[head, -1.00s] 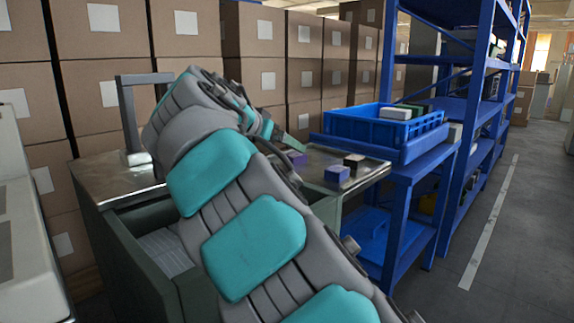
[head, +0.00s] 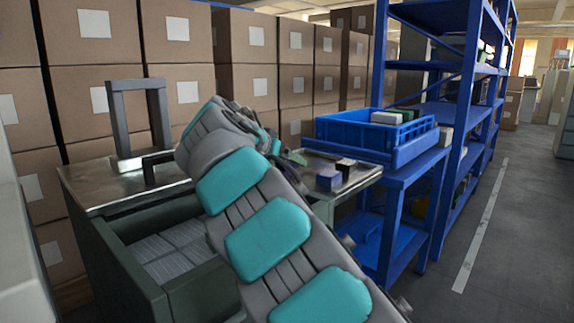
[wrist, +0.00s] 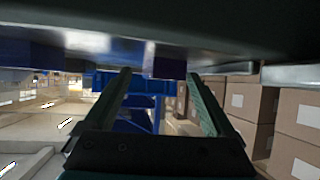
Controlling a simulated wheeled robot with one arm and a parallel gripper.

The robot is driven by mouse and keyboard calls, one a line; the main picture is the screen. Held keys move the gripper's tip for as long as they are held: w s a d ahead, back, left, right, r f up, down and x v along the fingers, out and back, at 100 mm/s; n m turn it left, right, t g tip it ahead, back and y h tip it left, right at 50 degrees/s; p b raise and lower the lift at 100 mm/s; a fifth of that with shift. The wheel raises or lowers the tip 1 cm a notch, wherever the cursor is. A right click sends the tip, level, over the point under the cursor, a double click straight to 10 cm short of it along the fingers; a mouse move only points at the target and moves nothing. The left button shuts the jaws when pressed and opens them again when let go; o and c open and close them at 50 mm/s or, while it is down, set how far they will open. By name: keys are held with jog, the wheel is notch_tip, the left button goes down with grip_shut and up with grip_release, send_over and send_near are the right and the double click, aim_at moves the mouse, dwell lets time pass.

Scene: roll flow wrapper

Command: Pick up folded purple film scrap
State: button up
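A small purple piece (wrist: 170,67) lies between my open fingers in the picture of the wrist view, which is upside down with the worktop along the top. I cannot tell its distance or whether it is the folded film scrap. A blue-purple block (head: 328,180) sits on the metal worktop (head: 355,186), also at the left of the wrist view (wrist: 28,57). A dark block (head: 346,165) stands beside it. My gripper (wrist: 165,88) is open and empty, low over the worktop; in the head view my arm mostly hides it and the purple piece.
A blue crate (head: 340,128) stands on a blue rack (head: 396,178) right behind the worktop. A grey metal frame (head: 113,115) rises from the worktop's left part. An open green drawer (head: 165,292) holds pale stacks. Cardboard boxes (head: 180,95) line the back. The right aisle is clear.

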jog(key=c, duration=1.4)
grip_shut()
jog(key=shift+r, duration=0.15)
